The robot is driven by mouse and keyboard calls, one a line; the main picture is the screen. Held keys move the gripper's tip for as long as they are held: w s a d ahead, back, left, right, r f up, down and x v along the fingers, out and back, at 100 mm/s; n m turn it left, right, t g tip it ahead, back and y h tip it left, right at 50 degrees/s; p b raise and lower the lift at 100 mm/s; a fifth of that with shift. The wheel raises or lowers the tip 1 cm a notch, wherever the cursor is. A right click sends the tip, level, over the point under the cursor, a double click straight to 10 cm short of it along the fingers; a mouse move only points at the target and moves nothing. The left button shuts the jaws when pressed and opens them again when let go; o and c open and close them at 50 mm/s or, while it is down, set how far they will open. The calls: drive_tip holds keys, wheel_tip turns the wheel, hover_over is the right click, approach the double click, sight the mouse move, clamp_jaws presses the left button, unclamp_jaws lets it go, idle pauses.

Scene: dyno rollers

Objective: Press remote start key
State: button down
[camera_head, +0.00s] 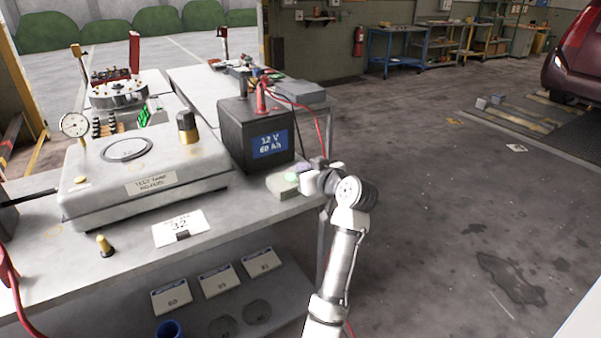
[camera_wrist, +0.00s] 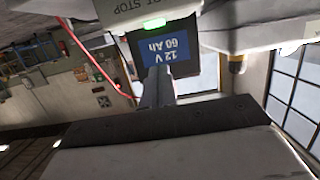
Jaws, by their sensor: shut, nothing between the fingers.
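A small pale box (camera_head: 284,184) with a green spot on top sits at the right end of the grey workbench, in front of the black battery. In the wrist view the box (camera_wrist: 124,12) shows at the top edge, with part of a label reading "STOP" and a lit green key (camera_wrist: 154,23). My gripper (camera_head: 303,181) is shut and empty, close to the right side of the box. In the wrist view its closed fingers (camera_wrist: 157,76) point up toward the green key. I cannot tell whether they touch it; my gripper partly hides the box.
The black battery (camera_head: 255,135), marked 12 V 60 Ah, stands behind the box with a red cable. A grey test unit (camera_head: 145,180) and a card reading 32 (camera_head: 180,228) lie further left. Open floor (camera_head: 430,200) lies right of the bench.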

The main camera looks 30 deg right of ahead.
drive_tip(key=shift+b+v, duration=0.5)
drive_tip(key=shift+v, duration=2.3)
drive_tip(key=shift+a, duration=0.15)
